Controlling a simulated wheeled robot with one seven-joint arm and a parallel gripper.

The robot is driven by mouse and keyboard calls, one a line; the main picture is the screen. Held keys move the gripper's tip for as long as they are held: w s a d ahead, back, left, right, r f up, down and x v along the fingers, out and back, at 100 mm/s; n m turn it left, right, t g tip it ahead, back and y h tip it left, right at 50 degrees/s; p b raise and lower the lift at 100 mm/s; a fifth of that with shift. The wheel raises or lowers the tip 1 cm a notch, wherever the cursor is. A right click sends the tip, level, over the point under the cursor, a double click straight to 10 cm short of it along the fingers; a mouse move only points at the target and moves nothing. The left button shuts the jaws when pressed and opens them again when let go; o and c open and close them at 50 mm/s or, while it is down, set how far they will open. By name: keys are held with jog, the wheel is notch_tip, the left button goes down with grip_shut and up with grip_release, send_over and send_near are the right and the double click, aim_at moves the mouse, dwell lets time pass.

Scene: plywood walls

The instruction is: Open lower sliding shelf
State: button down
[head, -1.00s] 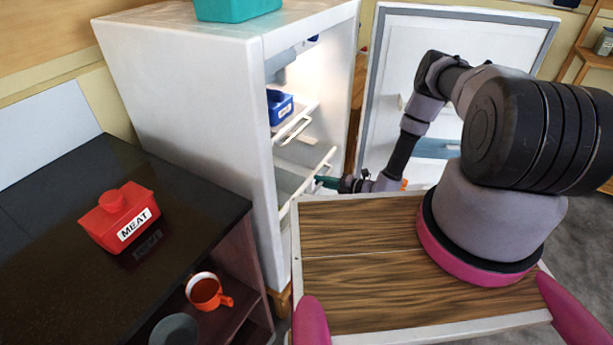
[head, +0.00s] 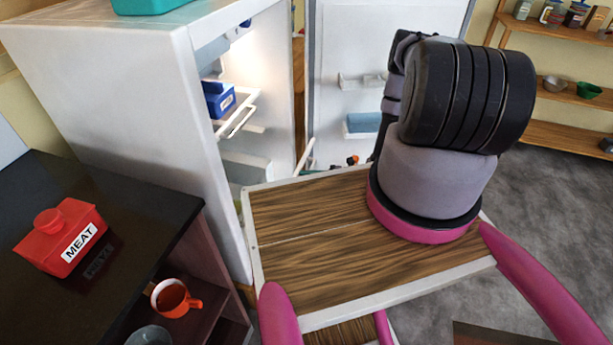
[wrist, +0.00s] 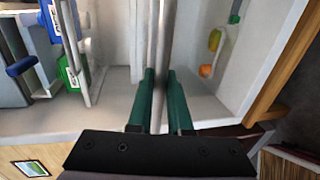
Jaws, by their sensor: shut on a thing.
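The white fridge (head: 130,110) stands open. The lower sliding shelf's pale front bar (head: 305,158) shows beyond the fridge's right edge, so this shelf is at least partly out; my tabletop-like base hides most of it. The upper sliding shelf (head: 237,112), with a wire handle, holds a blue box (head: 218,100). My gripper (wrist: 161,85) has two green fingers on either side of a grey bar (wrist: 162,45) in the wrist view, shut on it; this is the lower shelf's handle. In the head view my arm and base mostly hide the gripper.
The open fridge door (head: 345,60) with door racks stands at the right. A black counter (head: 120,215) with a red MEAT box (head: 62,238) is at left, an orange mug (head: 172,298) below. Grey floor (head: 530,190) is free at right.

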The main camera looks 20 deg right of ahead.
jog(key=c, duration=0.8)
grip_release()
jog(key=shift+c, duration=0.2)
jog(key=v, duration=1)
jog(key=shift+s+d, duration=0.3)
jog(key=w+a+r+n+g+h, duration=0.1)
jog(key=w+r+n+g, duration=0.15)
jog(key=r+n, duration=0.65)
jog(key=w+a+r+n+g, duration=0.1)
jog(key=w+r+n+g, duration=0.2)
jog(key=r, duration=1.1)
jog(key=w+r+n+g+h, duration=0.1)
jog(key=r+n+g, duration=0.2)
jog(key=r+n, duration=0.65)
jog(key=s+a+r+n+t+h, duration=0.1)
jog(key=s+r+n, duration=0.4)
jog(key=r, duration=0.5)
jog(key=s+a+r+n+t+h, duration=0.1)
jog(key=s+r+n+t+h, duration=0.3)
jog(key=r, duration=0.6)
jog(key=s+a+r+n+t+h, duration=0.1)
jog(key=s+r+n+h, duration=0.3)
jog(key=s+r+n, duration=0.4)
notch_tip(320, 180, up, 3)
jog(key=shift+s+a+f+t, duration=0.1)
jog(key=shift+s+a+t, duration=0.25)
jog(key=shift+s+t, duration=0.3)
